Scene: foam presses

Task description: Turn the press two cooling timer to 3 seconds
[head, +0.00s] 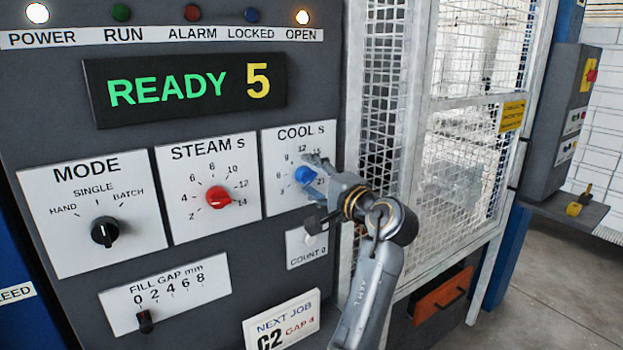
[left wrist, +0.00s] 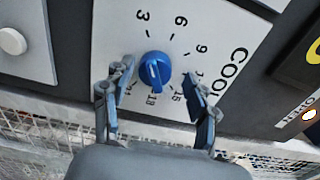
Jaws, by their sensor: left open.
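The cooling timer is a round blue knob (head: 304,175) on a white plate (head: 280,203) marked COOL S, with numbers around it. In the left wrist view the blue knob (left wrist: 155,71) shows large, with 3, 6 and 9 legible. Its white mark seems to face the high-number side, near 18; the exact setting is unclear. My left gripper (head: 315,178) is at the knob's right in the head view and partly covers the dial. In the left wrist view its open fingers (left wrist: 158,82) stand on either side of the knob; contact cannot be told. My right gripper is not in view.
A red STEAM S knob (head: 219,198) and a black MODE knob (head: 104,231) sit to the left. The display (head: 185,88) reads READY 5. The POWER and OPEN lamps are lit. A COUNT button plate (head: 306,247) is below, and a mesh guard door (head: 462,150) stands right.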

